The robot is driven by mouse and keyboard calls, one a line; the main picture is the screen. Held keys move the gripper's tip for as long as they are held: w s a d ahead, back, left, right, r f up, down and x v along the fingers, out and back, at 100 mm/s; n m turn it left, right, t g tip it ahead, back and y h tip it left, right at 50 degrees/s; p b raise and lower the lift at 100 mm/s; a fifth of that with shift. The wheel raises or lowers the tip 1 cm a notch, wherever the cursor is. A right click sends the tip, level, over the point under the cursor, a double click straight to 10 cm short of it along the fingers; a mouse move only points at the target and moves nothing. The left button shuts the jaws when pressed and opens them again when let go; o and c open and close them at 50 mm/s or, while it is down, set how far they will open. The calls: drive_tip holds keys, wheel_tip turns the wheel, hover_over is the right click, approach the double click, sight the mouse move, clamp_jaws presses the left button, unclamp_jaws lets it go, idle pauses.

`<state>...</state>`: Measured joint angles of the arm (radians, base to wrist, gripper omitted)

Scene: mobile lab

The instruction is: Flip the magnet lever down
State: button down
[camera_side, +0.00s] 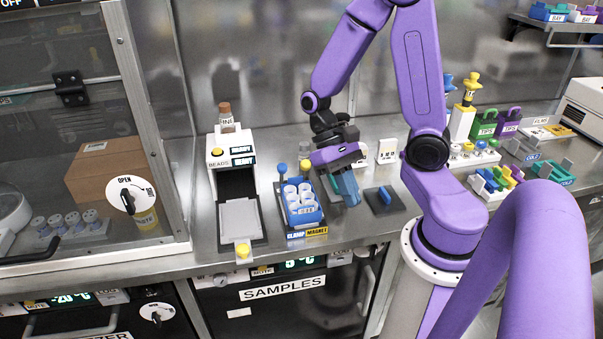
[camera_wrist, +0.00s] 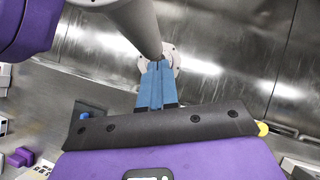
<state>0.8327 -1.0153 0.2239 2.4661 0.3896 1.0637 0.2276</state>
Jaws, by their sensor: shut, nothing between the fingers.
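The blue rack (camera_side: 305,216) holds several white tubes and has a blue CLAMP label and a yellow MAGNET label on its front. At its back stand two levers, both apparently up: one with a blue knob (camera_side: 282,168) and one with a yellow knob (camera_side: 305,165), matching the MAGNET label's colour. My gripper (camera_side: 351,203) is just right of the rack, its blue fingers shut and empty, apart from the yellow knob. The shut fingers also show in the wrist view (camera_wrist: 157,84). A yellow round tip (camera_wrist: 262,129), perhaps the yellow knob, peeks out beside the gripper body there.
A bead dispenser (camera_side: 217,153) with a yellow button stands left of the rack. A dark pad (camera_side: 384,200) with a blue piece lies right of my gripper. A glass-fronted cabinet (camera_side: 90,130) is at far left. Metal wall (camera_side: 270,70) stands behind.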

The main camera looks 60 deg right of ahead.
drive_tip(key=a+r+n+t+h, duration=0.1)
drive_tip(key=n+t+h, duration=0.1)
drive_tip(key=n, duration=0.3)
drive_tip(key=n+t+h, duration=0.9)
drive_tip(key=n+h, duration=0.3)
drive_tip(key=n, duration=0.7)
approach(299, 195)
wheel_tip(299, 195, up, 4)
drive_tip(key=s, duration=0.2)
drive_tip(key=shift+w+a+f+n+t, duration=0.25)
drive_tip(key=shift+w+a+n+t, duration=0.2)
drive_tip(key=shift+w, duration=0.2)
drive_tip(key=shift+d, duration=0.15)
drive_tip(key=x, duration=1)
drive_tip(key=shift+d, duration=0.25)
drive_tip(key=shift+w+d+r, duration=0.15)
drive_tip(key=shift+d+r, duration=0.1)
drive_tip(key=shift+d, duration=0.2)
drive_tip(key=shift+w+d+r, duration=0.2)
drive_tip(key=shift+d, duration=0.25)
drive_tip(key=shift+w+d+r, duration=0.2)
drive_tip(key=shift+d, duration=0.45)
drive_tip(key=shift+r, duration=0.1)
